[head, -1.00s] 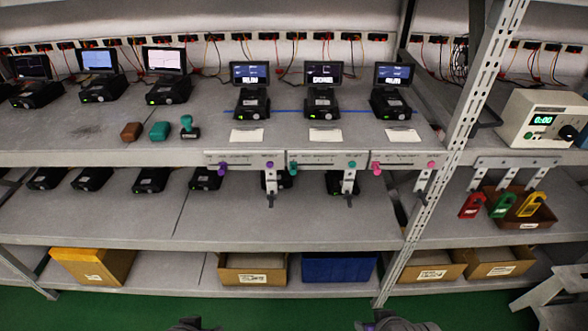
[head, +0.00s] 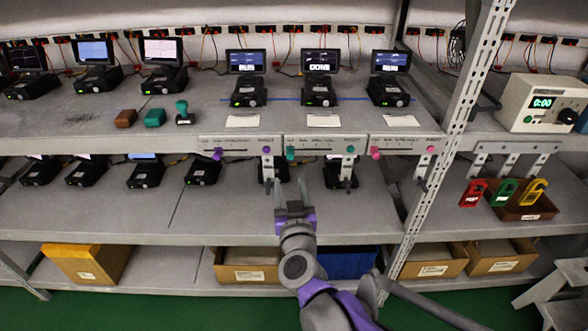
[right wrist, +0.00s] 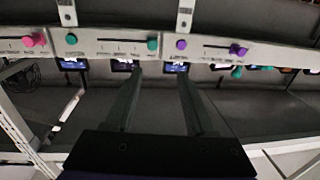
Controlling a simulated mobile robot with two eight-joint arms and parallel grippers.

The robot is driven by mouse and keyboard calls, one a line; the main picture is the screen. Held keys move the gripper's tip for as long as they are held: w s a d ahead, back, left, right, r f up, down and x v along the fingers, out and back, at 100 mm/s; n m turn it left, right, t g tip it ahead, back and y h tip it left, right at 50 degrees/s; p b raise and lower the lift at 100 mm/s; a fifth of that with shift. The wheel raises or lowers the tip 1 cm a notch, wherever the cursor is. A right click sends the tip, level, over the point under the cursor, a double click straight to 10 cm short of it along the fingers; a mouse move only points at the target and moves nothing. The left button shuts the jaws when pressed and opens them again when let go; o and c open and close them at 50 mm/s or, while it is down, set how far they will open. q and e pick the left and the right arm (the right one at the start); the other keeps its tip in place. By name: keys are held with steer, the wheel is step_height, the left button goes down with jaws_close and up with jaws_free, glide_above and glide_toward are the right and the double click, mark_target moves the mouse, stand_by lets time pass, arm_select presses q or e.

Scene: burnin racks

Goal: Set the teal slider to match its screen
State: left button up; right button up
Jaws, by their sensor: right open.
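The teal slider's knob (head: 290,152) sits at the left end of its slot on the middle panel (head: 325,145) of the shelf-edge rail. A second, smaller teal piece (head: 350,149) is near the panel's right end. The matching middle screen (head: 321,62) is lit on the upper shelf; its text is too small to read surely. My right gripper (head: 292,187) is open and empty, below and in front of the rail. In the right wrist view the picture is turned over, and the teal knob (right wrist: 152,43) lies just beyond the open fingers (right wrist: 158,78), apart from them. My left gripper is out of view.
Purple (head: 217,154) and pink (head: 376,153) knobs flank the teal one on neighbouring panels. Brackets hang under the rail, close to my right gripper. White cards (head: 323,120) lie above it. A steel post (head: 465,110) stands to the right. Black devices fill the lower shelf behind.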

mark_target(291, 157)
steer(key=shift+m+h, duration=0.5)
steer(key=shift+h, duration=0.4)
steer(key=w, duration=0.7)
steer(key=w+f, duration=0.1)
steer(key=w, duration=0.3)
steer(key=shift+w+d, duration=0.1)
steer(key=shift+w, duration=0.2)
steer(key=shift+c, duration=0.2)
jaws_close()
